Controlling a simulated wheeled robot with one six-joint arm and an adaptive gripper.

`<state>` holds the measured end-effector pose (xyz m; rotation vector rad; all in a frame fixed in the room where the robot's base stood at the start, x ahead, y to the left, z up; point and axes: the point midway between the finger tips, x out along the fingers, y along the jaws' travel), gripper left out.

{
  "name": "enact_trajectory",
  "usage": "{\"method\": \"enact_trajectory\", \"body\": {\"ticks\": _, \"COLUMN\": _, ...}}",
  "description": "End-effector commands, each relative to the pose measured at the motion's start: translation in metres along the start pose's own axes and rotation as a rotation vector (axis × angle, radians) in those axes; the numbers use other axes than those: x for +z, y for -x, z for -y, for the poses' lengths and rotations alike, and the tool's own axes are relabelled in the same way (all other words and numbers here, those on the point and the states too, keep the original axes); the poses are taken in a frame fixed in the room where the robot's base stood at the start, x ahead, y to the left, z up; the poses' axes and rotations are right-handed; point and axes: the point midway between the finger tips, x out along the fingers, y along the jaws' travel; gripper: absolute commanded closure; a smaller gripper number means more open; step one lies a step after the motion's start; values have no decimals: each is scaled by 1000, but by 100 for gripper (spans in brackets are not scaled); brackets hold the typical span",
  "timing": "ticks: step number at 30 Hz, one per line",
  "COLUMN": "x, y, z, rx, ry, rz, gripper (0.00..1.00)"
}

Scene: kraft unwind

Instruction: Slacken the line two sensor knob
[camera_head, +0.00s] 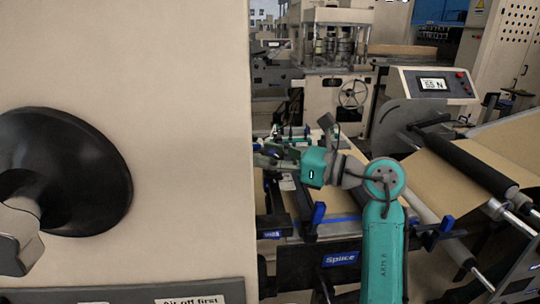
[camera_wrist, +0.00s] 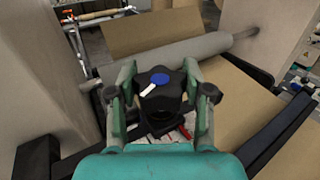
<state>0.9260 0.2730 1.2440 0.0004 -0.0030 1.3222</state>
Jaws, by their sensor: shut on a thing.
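A black lobed knob (camera_wrist: 152,103) with a blue cap and a white pointer mark sits between my gripper's fingers in the wrist view. The white mark points to the lower left of the picture. My gripper (camera_wrist: 160,83) is shut on this knob, with one teal finger on each side. In the head view, my gripper (camera_head: 268,157) reaches left over the splice table, close to the edge of the large beige panel. The knob cannot be made out in the head view. No label naming line two is readable at the knob.
A grey roller (camera_wrist: 185,52) and brown kraft web (camera_wrist: 250,100) lie beyond and right of the knob. The beige panel (camera_head: 190,80) with a black disc (camera_head: 85,165) fills the head view's left. A control box (camera_head: 435,84) stands at the back right.

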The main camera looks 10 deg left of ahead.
Motion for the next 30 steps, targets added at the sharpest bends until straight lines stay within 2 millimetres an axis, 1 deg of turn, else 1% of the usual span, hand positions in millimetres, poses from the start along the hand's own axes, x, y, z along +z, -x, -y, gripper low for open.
{"method": "enact_trajectory", "body": {"ticks": 9, "x": -3, "y": 0, "z": 0, "rx": 89, "ry": -4, "rz": -5, "gripper": 85}}
{"method": "enact_trajectory", "body": {"ticks": 21, "x": -4, "y": 0, "z": 0, "rx": 97, "ry": -5, "rz": -7, "gripper": 85}}
{"method": "enact_trajectory", "body": {"ticks": 22, "x": -4, "y": 0, "z": 0, "rx": 97, "ry": -5, "rz": -7, "gripper": 45}}
{"method": "enact_trajectory", "body": {"ticks": 23, "x": -4, "y": 0, "z": 0, "rx": 97, "ry": -5, "rz": -7, "gripper": 38}}
{"method": "enact_trajectory", "body": {"ticks": 24, "x": -4, "y": 0, "z": 0, "rx": 96, "ry": -5, "rz": -7, "gripper": 28}}
{"method": "enact_trajectory", "body": {"ticks": 25, "x": -4, "y": 0, "z": 0, "rx": 96, "ry": -5, "rz": -6, "gripper": 24}}
{"method": "enact_trajectory", "body": {"ticks": 30, "x": -2, "y": 0, "z": 0, "rx": 96, "ry": -3, "rz": -4, "gripper": 24}}
